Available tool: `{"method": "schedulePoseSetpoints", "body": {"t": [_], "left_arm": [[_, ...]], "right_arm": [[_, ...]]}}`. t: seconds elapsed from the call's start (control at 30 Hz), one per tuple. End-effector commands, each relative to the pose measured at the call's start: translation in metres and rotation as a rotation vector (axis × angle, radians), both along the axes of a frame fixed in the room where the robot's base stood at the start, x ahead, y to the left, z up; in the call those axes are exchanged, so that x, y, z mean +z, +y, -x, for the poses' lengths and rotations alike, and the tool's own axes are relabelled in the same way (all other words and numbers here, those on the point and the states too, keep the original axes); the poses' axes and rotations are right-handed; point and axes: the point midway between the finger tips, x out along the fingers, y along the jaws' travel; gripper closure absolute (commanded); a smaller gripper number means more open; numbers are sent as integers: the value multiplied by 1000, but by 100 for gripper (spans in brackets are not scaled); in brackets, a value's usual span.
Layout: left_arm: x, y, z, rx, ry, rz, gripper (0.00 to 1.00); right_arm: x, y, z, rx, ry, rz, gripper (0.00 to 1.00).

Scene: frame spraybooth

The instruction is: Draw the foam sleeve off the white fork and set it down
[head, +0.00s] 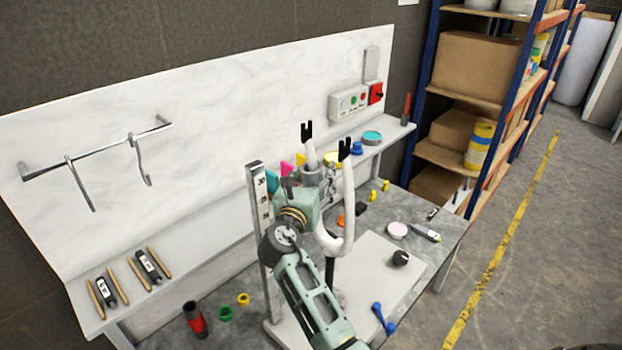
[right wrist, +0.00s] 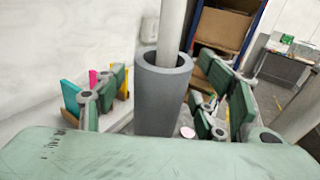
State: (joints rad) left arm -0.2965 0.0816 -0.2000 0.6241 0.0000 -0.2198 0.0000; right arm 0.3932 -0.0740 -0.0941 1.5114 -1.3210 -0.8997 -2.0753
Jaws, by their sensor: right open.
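The white fork (head: 347,200) stands on the bench with two upright legs tipped in black. The grey foam sleeve (head: 313,173) sits around its left leg, partly hidden by my right gripper (head: 303,190). In the right wrist view the sleeve (right wrist: 163,100) is an upright grey tube, and the white leg (right wrist: 172,30) comes out of its top. My right gripper (right wrist: 163,88) is open, with a finger on each side of the sleeve and visible gaps between. My left gripper is not in view.
Coloured pieces, including a pink one (head: 287,171), stand behind the gripper. A grey post (head: 259,220) rises on its left. A pale board (head: 385,265) on the bench has a black knob (head: 400,258) and open room. A blue tool (head: 383,317) lies near its front.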

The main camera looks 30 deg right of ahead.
Motion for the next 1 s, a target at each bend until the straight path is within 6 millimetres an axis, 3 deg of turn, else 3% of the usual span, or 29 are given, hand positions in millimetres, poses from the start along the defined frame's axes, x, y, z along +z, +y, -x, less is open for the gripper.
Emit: {"method": "schedulePoseSetpoints", "body": {"t": [0.13,0.67,0.7,1.0], "left_arm": [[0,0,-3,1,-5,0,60],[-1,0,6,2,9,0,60],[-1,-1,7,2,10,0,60],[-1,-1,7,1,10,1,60]], "right_arm": [[0,0,0,0,0,0,38],[0,0,0,0,-1,-1,84],[0,0,0,0,-1,-1,63],[0,0,0,0,-1,-1,89]]}}
